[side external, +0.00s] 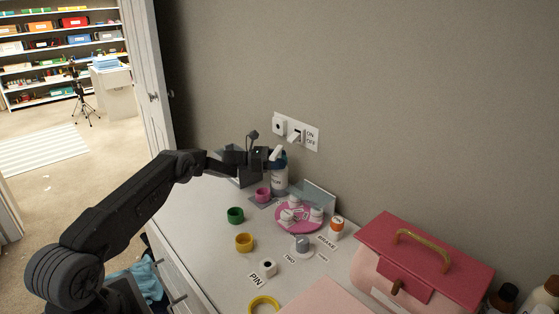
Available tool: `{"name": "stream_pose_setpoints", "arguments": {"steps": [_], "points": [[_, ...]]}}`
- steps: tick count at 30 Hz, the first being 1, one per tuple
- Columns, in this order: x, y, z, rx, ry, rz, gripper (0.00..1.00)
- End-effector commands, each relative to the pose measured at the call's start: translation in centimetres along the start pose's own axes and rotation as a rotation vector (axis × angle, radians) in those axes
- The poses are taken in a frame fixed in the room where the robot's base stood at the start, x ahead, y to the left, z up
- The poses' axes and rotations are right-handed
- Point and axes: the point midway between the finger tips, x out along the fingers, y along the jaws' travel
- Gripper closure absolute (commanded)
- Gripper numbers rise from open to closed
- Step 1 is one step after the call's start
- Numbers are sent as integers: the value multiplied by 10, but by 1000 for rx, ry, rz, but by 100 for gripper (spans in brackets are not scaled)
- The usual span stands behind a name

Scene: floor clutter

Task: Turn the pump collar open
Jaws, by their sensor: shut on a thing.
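A pump bottle (279,182) stands upright on the counter near the wall, with a pale label on its body. Its white pump head (277,152) points up and to the right.
A wall switch marked ON and OFF (297,134) is just behind the bottle. A pink cup (263,195), a green cup (235,215), a yellow cup (244,242) and a pink plate (297,230) stand nearby. A pink box (424,263) fills the right side.

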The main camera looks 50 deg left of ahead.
Motion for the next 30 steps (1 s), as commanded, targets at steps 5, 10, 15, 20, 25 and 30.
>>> {"name": "stream_pose_setpoints", "arguments": {"steps": [5, 10, 15, 20, 25, 30], "points": [[0, -1, 0, 1, -2, -38, 87], [0, -1, 0, 0, -2, -52, 87], [0, -1, 0, 0, -2, -55, 87], [0, -1, 0, 0, -3, -55, 87], [0, -1, 0, 0, -3, -54, 35], [0, 0, 0, 0, -2, -53, 19]]}}
